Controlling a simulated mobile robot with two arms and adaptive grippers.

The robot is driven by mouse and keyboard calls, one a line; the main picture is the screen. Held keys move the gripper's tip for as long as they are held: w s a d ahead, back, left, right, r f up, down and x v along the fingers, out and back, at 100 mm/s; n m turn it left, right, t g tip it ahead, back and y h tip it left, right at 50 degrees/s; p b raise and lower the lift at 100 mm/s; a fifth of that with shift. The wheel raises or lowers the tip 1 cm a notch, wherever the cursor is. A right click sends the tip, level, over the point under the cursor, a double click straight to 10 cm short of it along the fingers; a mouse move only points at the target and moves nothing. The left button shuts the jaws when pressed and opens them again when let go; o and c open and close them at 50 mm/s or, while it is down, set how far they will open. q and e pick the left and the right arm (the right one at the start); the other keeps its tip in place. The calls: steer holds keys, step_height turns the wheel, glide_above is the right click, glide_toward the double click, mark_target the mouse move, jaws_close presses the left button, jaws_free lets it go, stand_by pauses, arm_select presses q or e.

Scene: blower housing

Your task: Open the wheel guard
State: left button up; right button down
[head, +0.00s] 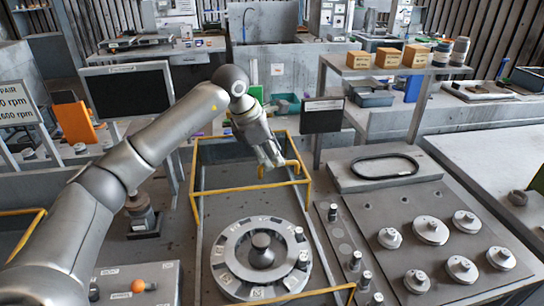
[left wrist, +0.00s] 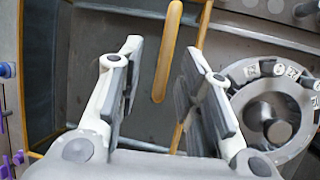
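The wheel guard (head: 250,188) is a yellow-edged frame around the bay behind the wheel; I cannot tell how far it is tilted. A yellow bar handle (head: 291,164) stands at its near bar, right of centre. The round grey wheel (head: 229,279) with a central knob lies in front of it. My left gripper (head: 271,160) is at the handle, pointing down. In the left wrist view its two fingers (left wrist: 161,62) are apart, and the yellow handle (left wrist: 168,45) runs between them in the picture; contact does not show. The wheel (left wrist: 246,108) is partly hidden by the right finger.
A plate with several round metal weights (head: 431,231) lies right of the bay, with a black oval ring (head: 384,158) behind. A dark screen (head: 128,92) stands at the left. A panel with an orange knob (head: 138,286) is at front left. Small boxes (head: 388,58) stand on the back shelf.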

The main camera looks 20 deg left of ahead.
arm_select(q)
steer(key=v, duration=1)
steer(key=shift+a+r, duration=0.15)
steer(key=shift+r, duration=0.1)
steer(key=shift+s, duration=0.1)
